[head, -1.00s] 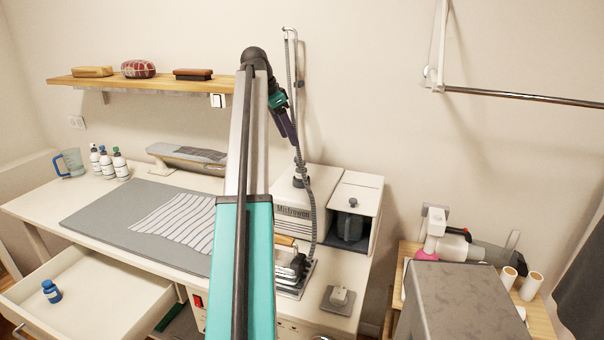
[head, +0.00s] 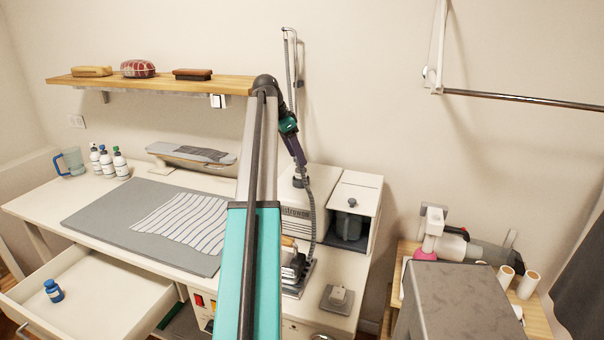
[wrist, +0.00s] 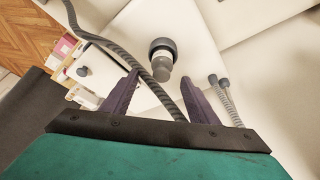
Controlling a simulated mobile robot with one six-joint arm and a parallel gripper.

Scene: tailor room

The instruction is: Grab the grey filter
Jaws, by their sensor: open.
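My gripper (head: 302,162) has purple fingers pointing down. It is above the white steam station, up and to the left of the canister in the head view. In the wrist view my gripper (wrist: 160,84) is open, with nothing held between its fingers. A small grey knob (wrist: 82,71) shows left of the fingers, possibly the canister's knob.
A ribbed hose (wrist: 147,78) crosses close to my fingers. A grey cap-like part (wrist: 162,52) lies ahead of them. The white steam station (head: 326,190) stands beside the box. An iron (head: 294,266) rests in front. My arm hides part of the table.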

